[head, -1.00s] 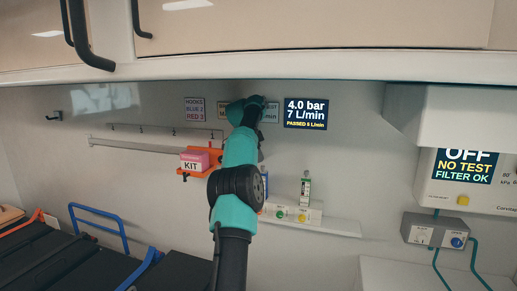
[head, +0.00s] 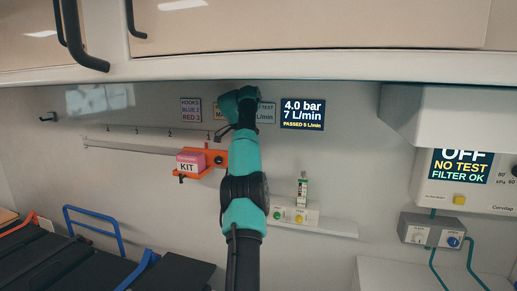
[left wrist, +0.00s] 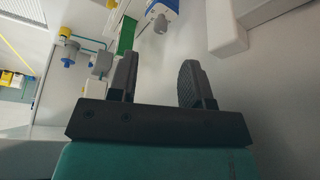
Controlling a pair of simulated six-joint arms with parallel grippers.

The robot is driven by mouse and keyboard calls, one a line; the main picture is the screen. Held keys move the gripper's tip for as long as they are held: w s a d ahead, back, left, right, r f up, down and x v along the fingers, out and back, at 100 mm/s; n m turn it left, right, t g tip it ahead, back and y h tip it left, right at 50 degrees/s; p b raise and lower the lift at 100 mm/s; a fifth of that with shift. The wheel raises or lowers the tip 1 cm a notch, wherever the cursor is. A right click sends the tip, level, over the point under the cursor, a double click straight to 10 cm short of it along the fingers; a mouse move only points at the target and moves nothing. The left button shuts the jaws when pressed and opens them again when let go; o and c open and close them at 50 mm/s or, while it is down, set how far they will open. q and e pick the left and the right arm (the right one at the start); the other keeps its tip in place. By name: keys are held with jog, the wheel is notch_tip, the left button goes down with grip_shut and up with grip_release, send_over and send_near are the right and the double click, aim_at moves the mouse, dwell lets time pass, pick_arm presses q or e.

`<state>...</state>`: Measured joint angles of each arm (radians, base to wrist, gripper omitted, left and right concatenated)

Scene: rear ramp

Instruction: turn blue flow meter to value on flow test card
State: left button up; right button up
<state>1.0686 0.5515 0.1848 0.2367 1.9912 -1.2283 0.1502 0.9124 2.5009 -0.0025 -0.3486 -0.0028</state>
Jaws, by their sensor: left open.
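The flow test card (head: 267,113) is on the back wall, its left part hidden by my arm; "TEST" and "L/min" show, but no number. The lit panel (head: 302,114) beside it reads 4.0 bar, 7 L/min, passed 6 L/min. I cannot make out the blue flow meter in the head view; my arm covers part of the wall unit. In the left wrist view my left gripper (left wrist: 157,80) is open, with nothing between its fingers. A blue-and-white item (left wrist: 162,8) shows beyond them, cut by the top edge; I cannot tell what it is. My right gripper is not in view.
A wall unit with green and yellow knobs (head: 298,216) is right of my arm, a narrow ledge beside it. An orange holder (head: 211,166) with a pink KIT box (head: 190,162) is left. Overhead cabinets (head: 300,25) overhang. A grey box (head: 432,232) has a blue knob.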

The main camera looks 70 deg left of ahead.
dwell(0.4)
pick_arm(q)
jog(key=w+d+n+g+y, duration=0.1)
jog(key=n+y, duration=0.1)
jog(key=n, duration=0.5)
jog(key=w+d+n+g+y, duration=0.1)
jog(key=d+n+g, duration=0.1)
jog(key=n, duration=0.6)
jog(key=w+d+n+g+y, duration=0.1)
jog(key=w+n+g+y, duration=0.1)
jog(key=n, duration=0.5)
jog(key=shift+d+y, duration=0.2)
jog(key=shift+y, duration=0.1)
jog(key=shift+x, duration=3.8)
